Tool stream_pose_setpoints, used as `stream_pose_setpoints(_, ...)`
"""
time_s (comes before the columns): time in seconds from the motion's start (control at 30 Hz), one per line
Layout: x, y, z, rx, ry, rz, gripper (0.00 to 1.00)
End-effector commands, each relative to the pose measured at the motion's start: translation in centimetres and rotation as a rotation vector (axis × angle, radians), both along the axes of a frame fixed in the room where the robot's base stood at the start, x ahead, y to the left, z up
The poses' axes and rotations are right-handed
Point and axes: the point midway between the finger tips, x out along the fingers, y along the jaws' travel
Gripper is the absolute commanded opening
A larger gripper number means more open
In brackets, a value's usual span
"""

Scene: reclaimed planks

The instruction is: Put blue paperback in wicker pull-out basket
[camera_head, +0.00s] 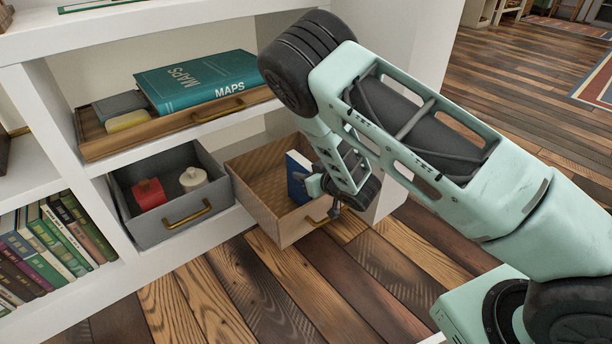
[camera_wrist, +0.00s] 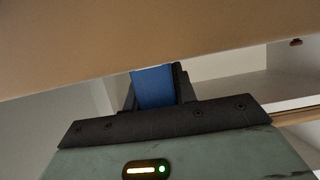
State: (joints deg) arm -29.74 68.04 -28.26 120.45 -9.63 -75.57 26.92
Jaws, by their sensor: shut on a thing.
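The blue paperback (camera_head: 297,177) stands upright at the right side of the wicker pull-out basket (camera_head: 264,205), partly hidden behind my gripper. The basket is pulled out of the lower shelf, and the rest of what I see of it is empty. My gripper (camera_head: 315,185) is over the right part of the basket and shut on the paperback. In the wrist view the paperback (camera_wrist: 153,86) shows as a blue strip between my fingers. I cannot tell whether its lower edge touches the basket floor.
A grey pull-out bin (camera_head: 150,230) with a red item (camera_head: 149,194) and a pale lidded pot (camera_head: 193,178) is left of the basket. Above is a wooden tray (camera_head: 160,137) with a teal MAPS book (camera_head: 197,80). Books (camera_head: 45,240) stand at far left. The plank floor in front is clear.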

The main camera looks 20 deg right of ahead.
Motion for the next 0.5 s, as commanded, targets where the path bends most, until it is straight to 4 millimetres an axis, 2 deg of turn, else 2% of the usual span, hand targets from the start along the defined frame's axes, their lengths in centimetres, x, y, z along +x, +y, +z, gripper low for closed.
stream_pose_setpoints(0.1, 0.02, -0.01, -0.28, 0.0, -0.001, 0.0, 0.0)
stream_pose_setpoints(0.13, -0.02, -0.01, -0.37, 0.0, 0.001, 0.0, 0.3)
stream_pose_setpoints(0.2, -0.02, 0.0, -0.31, 0.0, 0.001, 0.0, 0.49)
stream_pose_setpoints(0.5, -0.01, 0.01, -0.16, 0.0, 0.001, 0.0, 0.49)
